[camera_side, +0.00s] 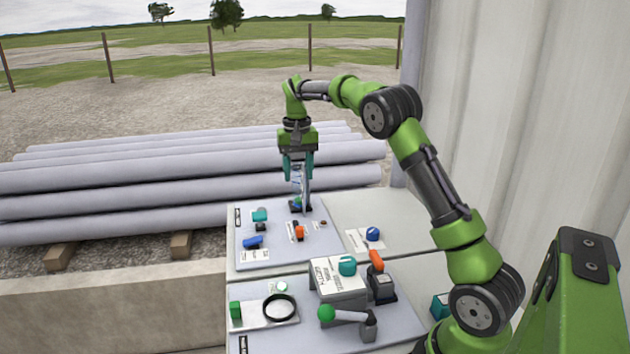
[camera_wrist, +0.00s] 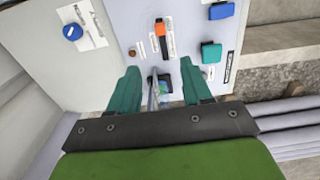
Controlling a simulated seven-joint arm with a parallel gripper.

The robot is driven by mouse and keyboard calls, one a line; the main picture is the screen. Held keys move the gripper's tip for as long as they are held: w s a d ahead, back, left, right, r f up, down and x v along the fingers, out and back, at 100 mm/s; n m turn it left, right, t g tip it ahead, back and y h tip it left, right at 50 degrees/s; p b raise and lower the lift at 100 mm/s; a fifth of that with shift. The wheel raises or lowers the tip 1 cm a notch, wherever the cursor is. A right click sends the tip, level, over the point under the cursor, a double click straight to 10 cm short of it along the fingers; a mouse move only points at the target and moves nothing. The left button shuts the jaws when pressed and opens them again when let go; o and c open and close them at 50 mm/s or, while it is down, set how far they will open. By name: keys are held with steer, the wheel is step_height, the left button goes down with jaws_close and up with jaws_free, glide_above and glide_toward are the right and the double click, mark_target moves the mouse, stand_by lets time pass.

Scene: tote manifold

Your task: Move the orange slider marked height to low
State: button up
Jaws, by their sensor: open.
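An orange slider knob (camera_side: 300,232) sits in a dark slot beside a white label strip on the far grey panel. The wrist view shows the same knob (camera_wrist: 160,29) near the top centre, ahead of my fingertips. Its label is too small to read. My gripper (camera_side: 299,180) points down above the back of that panel, behind the knob and apart from it. In the wrist view its teal fingers (camera_wrist: 159,70) are spread. A thin grey rod and a dark base (camera_wrist: 165,82) with blue-green parts show between them; I cannot tell whether the fingers touch these.
The far panel also carries a blue control (camera_side: 253,242), a teal control (camera_side: 260,215) and a small red-brown button (camera_side: 323,222). A blue knob (camera_side: 372,234) is to the right. Nearer are an orange-handled lever (camera_side: 376,261), a green-ball lever (camera_side: 326,313) and a black ring (camera_side: 279,307).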

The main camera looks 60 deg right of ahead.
mark_target(299, 228)
step_height(299, 228, down, 17)
steer(key=shift+a+r, duration=0.1)
stand_by(0.3)
steer(key=shift+c, duration=0.3)
jaws_close()
